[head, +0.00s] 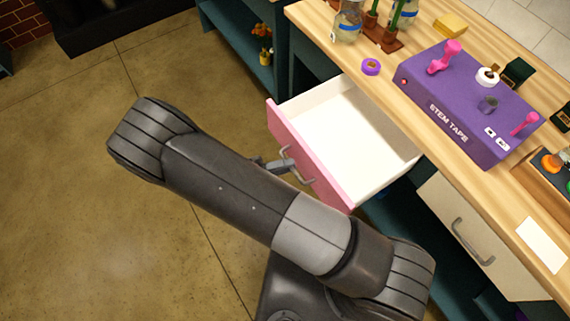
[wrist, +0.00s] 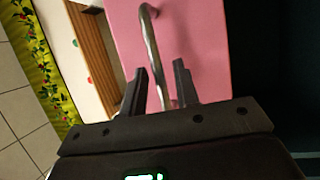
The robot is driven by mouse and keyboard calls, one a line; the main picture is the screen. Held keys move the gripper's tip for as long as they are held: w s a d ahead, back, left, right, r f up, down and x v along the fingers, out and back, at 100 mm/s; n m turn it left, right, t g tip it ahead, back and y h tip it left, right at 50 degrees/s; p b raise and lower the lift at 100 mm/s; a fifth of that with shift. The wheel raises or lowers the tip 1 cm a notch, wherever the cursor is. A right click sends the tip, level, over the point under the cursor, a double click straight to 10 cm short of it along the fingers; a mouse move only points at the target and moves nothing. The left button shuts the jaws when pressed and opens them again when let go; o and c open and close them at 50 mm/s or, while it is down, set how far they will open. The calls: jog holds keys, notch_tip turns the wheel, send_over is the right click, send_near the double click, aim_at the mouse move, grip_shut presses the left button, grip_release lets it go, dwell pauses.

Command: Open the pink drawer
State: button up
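The pink drawer (head: 310,160) is pulled well out from under the wooden counter, and its white inside looks empty. Its grey bar handle (head: 299,176) is on the pink front. In the wrist view the handle (wrist: 151,40) runs down the pink front (wrist: 205,45) and passes between the fingers of my gripper (wrist: 160,70). The fingers are apart, with a gap visible on both sides of the bar. In the head view my gripper (head: 277,163) is at the handle, partly hidden by my arm.
A purple stem tape box (head: 465,105), a purple tape roll (head: 371,67) and glass jars stand on the counter (head: 420,110). A closed cream drawer (head: 475,240) is to the right. Open floor (head: 70,220) lies to the left.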

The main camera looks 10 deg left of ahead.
jog(key=shift+o, duration=0.3)
jog(key=v, duration=1)
jog(key=shift+s+a, duration=0.2)
jog(key=shift+a, duration=0.2)
jog(key=w+d+r+m+g+y, duration=0.1)
jog(key=w+d+r+g+y, duration=0.4)
jog(key=d+r, duration=0.4)
jog(key=w+d+r+m+g+y, duration=0.1)
jog(key=w+d+r+g+y, duration=0.45)
jog(key=r, duration=0.55)
jog(key=s+d+r+t+y, duration=0.4)
jog(key=d+r, duration=0.3)
jog(key=d, duration=0.2)
jog(key=s+d+r+m+t+y, duration=0.1)
jog(key=s+d+r+t+y, duration=0.3)
jog(key=d+r, duration=0.3)
jog(key=d, duration=0.2)
jog(key=shift+s+d+m+t, duration=0.3)
jog(key=shift+d+t, duration=0.05)
jog(key=shift+d, duration=0.05)
